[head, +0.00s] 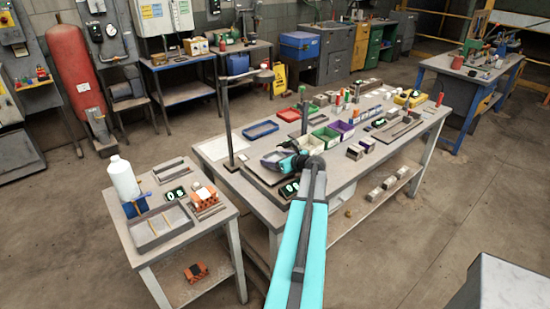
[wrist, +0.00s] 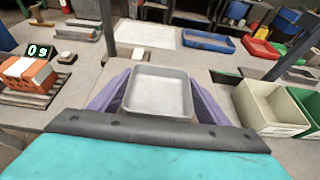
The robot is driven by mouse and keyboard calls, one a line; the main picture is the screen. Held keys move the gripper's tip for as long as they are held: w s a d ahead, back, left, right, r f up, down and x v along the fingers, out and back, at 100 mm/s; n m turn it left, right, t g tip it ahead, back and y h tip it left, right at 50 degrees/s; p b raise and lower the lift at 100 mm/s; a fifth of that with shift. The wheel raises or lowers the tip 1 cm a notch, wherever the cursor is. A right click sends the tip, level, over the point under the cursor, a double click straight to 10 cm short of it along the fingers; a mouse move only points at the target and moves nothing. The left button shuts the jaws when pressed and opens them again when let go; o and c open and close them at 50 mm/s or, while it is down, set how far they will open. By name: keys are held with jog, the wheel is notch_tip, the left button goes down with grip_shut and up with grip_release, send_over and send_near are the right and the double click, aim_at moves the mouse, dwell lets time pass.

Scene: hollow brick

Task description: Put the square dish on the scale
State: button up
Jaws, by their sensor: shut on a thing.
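The square dish (wrist: 160,92) is a shallow grey tray with a raised rim. It sits between the two purple fingers of my gripper (wrist: 158,100) in the wrist view, and the fingers are shut on it. In the head view my gripper (head: 277,160) is over the near left part of the main bench. Below it lies a flat grey slab (head: 257,173) with a lit display (head: 290,188) beside it, which looks like the scale; my arm partly covers it. I cannot tell the gap between dish and slab.
A thin upright stand (head: 228,125) rises close left of my gripper. A blue tray (head: 261,130), a red tray (head: 289,114) and several open bins (head: 325,136) lie beyond.

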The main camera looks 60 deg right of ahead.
jog(key=shift+f, duration=0.15)
jog(key=o, duration=1.1)
jog(key=shift+c, duration=0.2)
jog(key=shift+r, duration=0.2)
jog(key=b+v, duration=0.3)
jog(key=v, duration=0.9)
